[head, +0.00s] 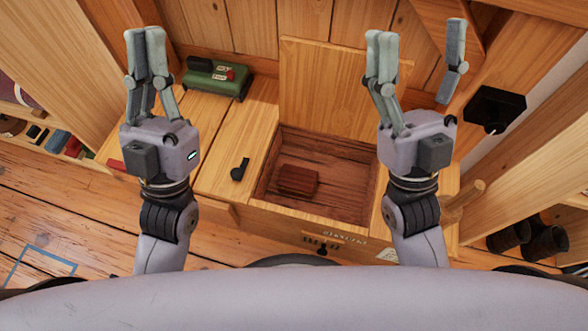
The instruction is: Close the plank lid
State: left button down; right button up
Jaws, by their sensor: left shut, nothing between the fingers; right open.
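The plank lid (322,88) is a light wooden panel standing raised at the back edge of a wooden chest compartment (345,151). The compartment is open, and a small reddish-brown block (298,181) lies inside it. My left gripper (146,38) is shut and empty, up and left of the lid, apart from it. My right gripper (418,35) is open and empty, with its fingers spread to the right of the lid. Its left finger is near the lid's right edge in the picture; I cannot tell whether they touch.
A dark handle-shaped object (240,168) lies on the boards beside the opening. Timber posts stand at both sides. Dark boots (545,241) are at lower right.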

aim_at(321, 89)
jog(key=j, duration=1.95)
jog(key=i+j, duration=0.35)
jog(key=i, duration=0.15)
